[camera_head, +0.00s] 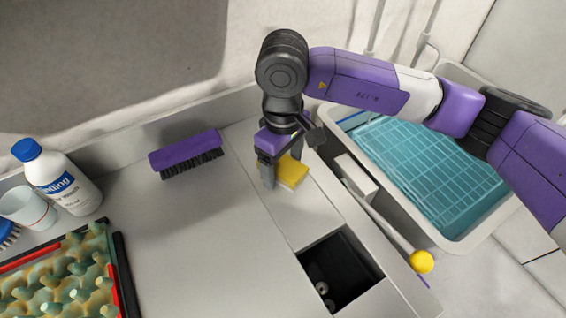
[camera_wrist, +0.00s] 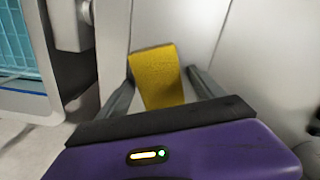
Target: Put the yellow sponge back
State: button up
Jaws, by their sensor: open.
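The yellow sponge (camera_head: 292,172) lies on the light grey counter, left of the basin. My gripper (camera_head: 280,180) is above and around it, pointing down, and hides part of the sponge in the head view. In the wrist view the sponge (camera_wrist: 157,76) shows between the two open fingers of my gripper (camera_wrist: 160,82), with a gap on each side. I cannot tell whether the sponge touches the counter all over.
A purple brush (camera_head: 187,154) lies left of my gripper. A dark square opening (camera_head: 345,268) is in the counter in front. A basin (camera_head: 468,236) with a teal rack stands right. The middle counter is clear.

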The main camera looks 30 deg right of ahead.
aim_at(283, 165)
notch_tip(283, 165, up, 8)
jog(key=shift+f+b, duration=0.1)
jog(key=shift+b, duration=0.4)
jog(key=shift+s, duration=0.1)
